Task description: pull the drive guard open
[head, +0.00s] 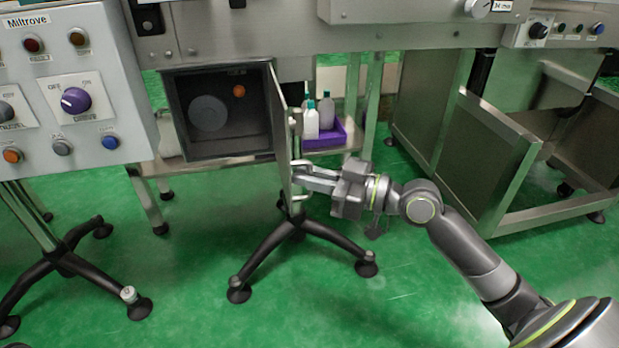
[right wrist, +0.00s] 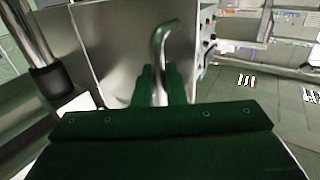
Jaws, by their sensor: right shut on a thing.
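The drive guard (head: 283,135) is a metal door hinged at the right side of a dark box (head: 223,113) under the machine. It stands swung well out, seen nearly edge-on, so the box interior with a grey disc (head: 208,113) and an orange knob (head: 239,91) shows. My right gripper (head: 303,178) is shut on the guard's bar handle, on the door's right-hand face. In the right wrist view the fingers (right wrist: 160,85) close around the bent metal handle (right wrist: 165,40). My left gripper is not in view.
A grey control panel (head: 75,85) stands at the left on a black-footed stand. A purple tray (head: 325,132) with white bottles sits on a shelf behind the door. A black-legged stand (head: 300,225) is below the door. A steel frame (head: 490,150) is at the right. Green floor in front is open.

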